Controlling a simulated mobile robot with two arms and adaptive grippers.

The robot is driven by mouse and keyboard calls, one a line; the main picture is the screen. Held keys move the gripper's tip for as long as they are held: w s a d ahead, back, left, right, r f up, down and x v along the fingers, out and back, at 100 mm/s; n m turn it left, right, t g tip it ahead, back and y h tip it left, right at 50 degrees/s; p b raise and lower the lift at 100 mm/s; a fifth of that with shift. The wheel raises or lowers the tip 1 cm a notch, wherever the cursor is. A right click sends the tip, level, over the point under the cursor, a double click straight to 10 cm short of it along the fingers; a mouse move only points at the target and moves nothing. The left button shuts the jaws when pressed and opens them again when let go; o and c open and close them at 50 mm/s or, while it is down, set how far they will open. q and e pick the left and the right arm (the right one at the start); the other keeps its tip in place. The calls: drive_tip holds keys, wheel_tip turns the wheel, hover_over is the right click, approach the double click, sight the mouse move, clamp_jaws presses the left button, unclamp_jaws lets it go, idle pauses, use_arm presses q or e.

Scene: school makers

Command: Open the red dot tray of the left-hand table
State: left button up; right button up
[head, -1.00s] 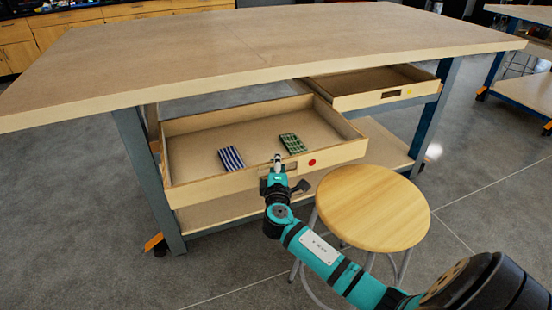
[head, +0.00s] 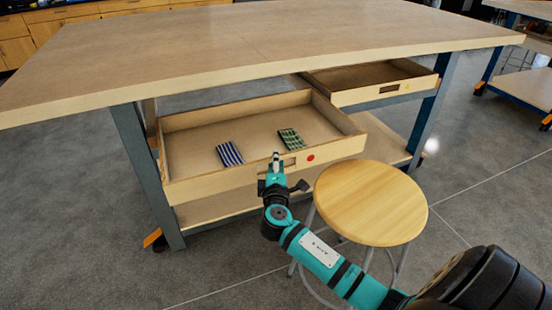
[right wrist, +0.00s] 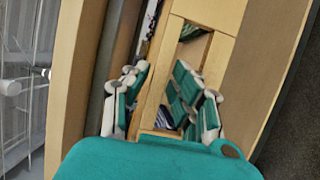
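The red dot tray (head: 235,181) is a light wooden drawer under the left-hand table (head: 260,45), pulled well out. Its red dot (head: 310,157) is on the front, right of a cut-out handle slot (head: 289,162). My right gripper (head: 276,160) is at this front beside the slot. In the right wrist view its fingers (right wrist: 163,100) stand apart, with the wooden front and the slot (right wrist: 192,45) between and behind them. The right-hand finger overlaps the slot; I cannot tell whether it touches. My left gripper is out of view.
A striped blue cloth (head: 230,154) and a green checked cloth (head: 291,139) lie in the tray. A round stool (head: 370,203) stands close in front, right of my arm. A yellow dot tray (head: 385,88) is also partly out on the right. Floor at the left is clear.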

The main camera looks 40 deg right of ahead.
drive_tip(key=v, duration=1)
drive_tip(key=shift+s, duration=0.2)
